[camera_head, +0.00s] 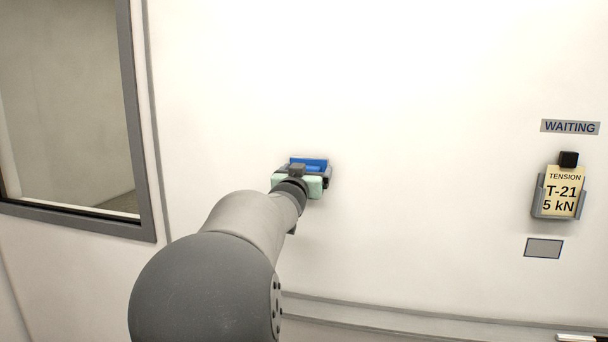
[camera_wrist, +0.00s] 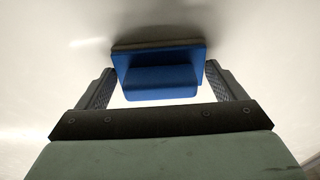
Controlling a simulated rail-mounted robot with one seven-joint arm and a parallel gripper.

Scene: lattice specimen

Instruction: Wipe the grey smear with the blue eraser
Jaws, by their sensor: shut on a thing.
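A grey-framed window (camera_head: 140,120) is at the left. At the right are a "WAITING" label (camera_head: 570,127), a holder (camera_head: 538,200) with a yellow "T-21" card (camera_head: 563,192), and a small grey plate (camera_head: 543,248). A ledge (camera_head: 400,318) runs below. The board's middle is clear.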

